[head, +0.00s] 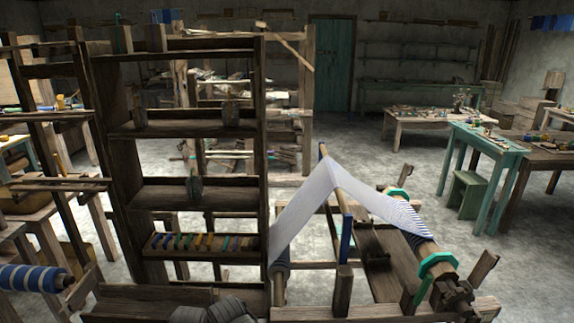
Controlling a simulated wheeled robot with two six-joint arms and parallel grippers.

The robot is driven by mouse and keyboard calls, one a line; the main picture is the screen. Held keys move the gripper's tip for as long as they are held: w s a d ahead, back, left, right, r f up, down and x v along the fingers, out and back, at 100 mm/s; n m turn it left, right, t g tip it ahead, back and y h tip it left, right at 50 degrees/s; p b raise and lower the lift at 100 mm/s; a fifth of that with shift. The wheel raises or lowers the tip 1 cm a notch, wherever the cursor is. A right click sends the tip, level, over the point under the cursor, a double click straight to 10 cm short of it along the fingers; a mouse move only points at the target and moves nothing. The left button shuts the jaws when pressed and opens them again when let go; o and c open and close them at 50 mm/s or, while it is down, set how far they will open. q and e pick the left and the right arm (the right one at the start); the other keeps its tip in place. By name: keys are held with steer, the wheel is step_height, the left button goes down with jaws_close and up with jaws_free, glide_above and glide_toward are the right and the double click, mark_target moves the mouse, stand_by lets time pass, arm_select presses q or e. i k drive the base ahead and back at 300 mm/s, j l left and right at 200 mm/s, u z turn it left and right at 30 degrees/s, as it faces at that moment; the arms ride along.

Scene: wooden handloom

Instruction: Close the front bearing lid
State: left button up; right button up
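A similar tilted piece (405,173) stands at the beam's far end. Dark small parts (457,297) cover the beam's near end; I cannot tell what they are. A dark grey rounded shape at the bottom edge may be part of my arm. No gripper fingers show.
A tall wooden shelf frame (262,160) with several small items stands left of the beam. White cloth (308,205) stretches over the loom's raised bar. A teal table (489,140) and a small green stool (468,191) stand at the right. The floor between them and the loom is clear.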

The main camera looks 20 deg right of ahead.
mark_target(488, 261)
steer(key=l+u, duration=0.1)
steer(key=l, duration=0.4)
steer(key=k+l, duration=0.15)
steer(key=l, duration=0.35)
steer(key=l+u, duration=0.15)
steer(key=l, duration=0.35)
steer(key=k+l, duration=0.15)
steer(key=l, duration=0.3)
steer(key=k+l+u, duration=0.15)
steer(key=l, duration=0.35)
steer(key=k+l, duration=0.1)
steer(key=l, duration=0.4)
steer(key=k+l, duration=0.1)
steer(key=l, duration=0.45)
steer(key=k+l, duration=0.15)
steer(key=l, duration=0.35)
steer(key=k+l, duration=0.1)
steer(key=l, duration=0.4)
steer(key=k+l, duration=0.1)
steer(key=l, duration=0.4)
